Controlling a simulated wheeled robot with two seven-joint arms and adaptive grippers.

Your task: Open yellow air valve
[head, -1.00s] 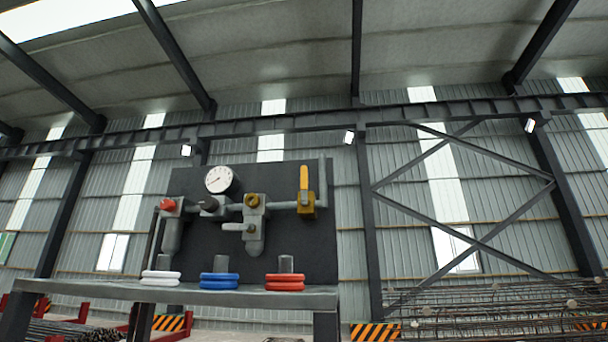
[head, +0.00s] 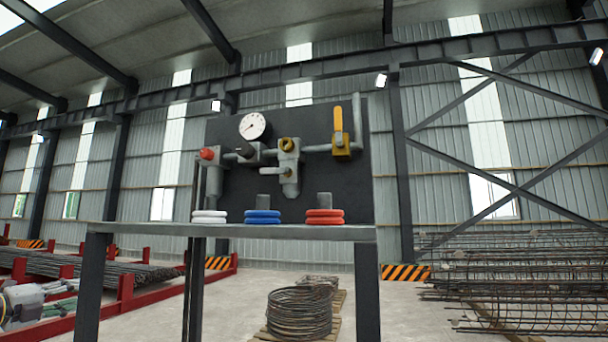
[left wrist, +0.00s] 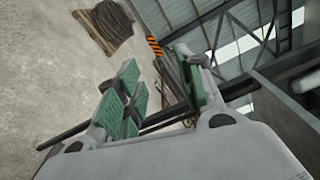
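The yellow air valve (head: 341,140) sits at the upper right of a dark panel (head: 320,175) in the head view. Its yellow lever points straight up, across the horizontal pipe on its left. My left gripper (head: 72,298) shows at the lower left edge of the head view, well left of and below the valve. In the left wrist view its green-padded fingers (left wrist: 160,65) are apart with nothing between them. My right gripper is not in view.
A bench (head: 270,232) in front of the panel carries white (head: 209,217), blue (head: 262,217) and red (head: 325,217) rings. The panel also bears a gauge (head: 253,126) and red knob (head: 207,153). Coiled wire (head: 300,312) lies beneath; rebar cages (head: 530,280) stand right.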

